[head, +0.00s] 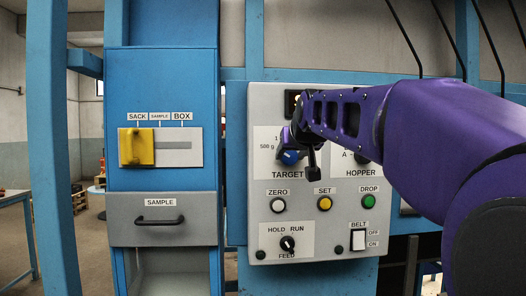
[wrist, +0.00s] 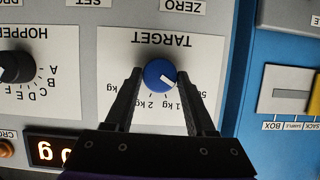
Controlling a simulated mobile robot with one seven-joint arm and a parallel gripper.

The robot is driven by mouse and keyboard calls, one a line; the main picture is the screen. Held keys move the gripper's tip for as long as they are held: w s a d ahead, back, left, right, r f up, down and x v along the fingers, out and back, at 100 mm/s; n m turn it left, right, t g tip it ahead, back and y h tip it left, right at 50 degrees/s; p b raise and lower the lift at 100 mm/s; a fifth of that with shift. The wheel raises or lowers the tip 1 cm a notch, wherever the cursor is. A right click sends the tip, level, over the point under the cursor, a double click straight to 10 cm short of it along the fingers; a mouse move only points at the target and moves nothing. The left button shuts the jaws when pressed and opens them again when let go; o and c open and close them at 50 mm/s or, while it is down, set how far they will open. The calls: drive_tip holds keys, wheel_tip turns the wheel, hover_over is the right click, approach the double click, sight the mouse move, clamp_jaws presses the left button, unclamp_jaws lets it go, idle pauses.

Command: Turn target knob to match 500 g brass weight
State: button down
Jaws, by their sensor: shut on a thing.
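The blue target knob (wrist: 160,76) sits on the panel under the TARGET label, which is upside down in the wrist view. My gripper (wrist: 160,73) is shut on it, one finger on each side. The knob's white pointer line slants to the lower right in the wrist view, toward the partly hidden 500 g mark (wrist: 203,94). The 1 kg mark (wrist: 184,105) is beside the right finger. In the head view the knob (head: 289,157) shows below my gripper (head: 299,150), which hides part of the dial. No brass weight is in view.
The hopper knob (wrist: 14,69) is beside the target dial. A lit display (wrist: 55,149) is partly cut off. Below the dial are the zero (head: 278,205), set (head: 325,204) and drop (head: 369,202) buttons. A yellow slider (head: 136,147) and sample drawer (head: 160,220) stand left.

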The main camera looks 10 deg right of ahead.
idle(0.5)
drive_tip(key=shift+c, duration=1.2)
unclamp_jaws()
